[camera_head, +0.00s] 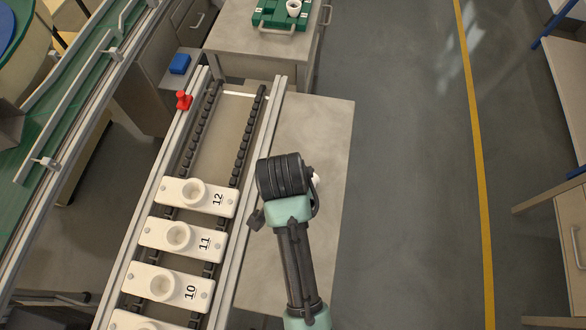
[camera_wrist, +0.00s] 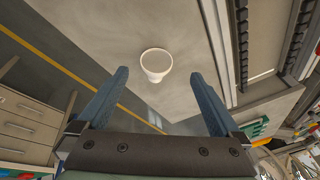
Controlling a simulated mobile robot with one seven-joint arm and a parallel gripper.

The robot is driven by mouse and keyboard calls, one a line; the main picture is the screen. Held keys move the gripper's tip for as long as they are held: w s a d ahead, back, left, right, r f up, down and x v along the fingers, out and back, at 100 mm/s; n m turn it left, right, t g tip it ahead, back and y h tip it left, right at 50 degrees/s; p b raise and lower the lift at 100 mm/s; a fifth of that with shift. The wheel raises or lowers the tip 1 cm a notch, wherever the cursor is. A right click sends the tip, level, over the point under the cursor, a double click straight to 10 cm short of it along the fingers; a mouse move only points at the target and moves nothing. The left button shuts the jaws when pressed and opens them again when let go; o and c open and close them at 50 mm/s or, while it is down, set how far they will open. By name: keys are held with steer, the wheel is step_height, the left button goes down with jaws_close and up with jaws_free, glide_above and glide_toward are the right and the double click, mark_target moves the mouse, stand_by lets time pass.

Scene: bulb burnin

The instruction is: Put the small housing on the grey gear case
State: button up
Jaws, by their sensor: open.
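A small white round cup-like piece (camera_wrist: 155,76) stands on the light worktop in the wrist view, beyond and between my fingertips. In the head view only a bit of white (camera_head: 316,180) shows beside my wrist, probably the same piece. My gripper (camera_wrist: 158,73) is open and empty, its two blue-grey fingers apart on either side of the piece in the picture; I see no contact. In the head view my arm hides the fingers. I cannot make out a grey gear case, nor tell whether the white piece is the small housing.
A roller track left of my arm carries white numbered carriers (camera_head: 204,198) with round sockets. A red knob (camera_head: 183,100) sits on its rail. A blue block (camera_head: 180,64) and a green tray (camera_head: 270,18) with a white cup are farther back. Open floor lies right.

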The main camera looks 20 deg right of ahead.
steer(key=v, duration=0.4)
steer(key=shift+s+r, duration=0.1)
steer(key=shift+r, duration=0.3)
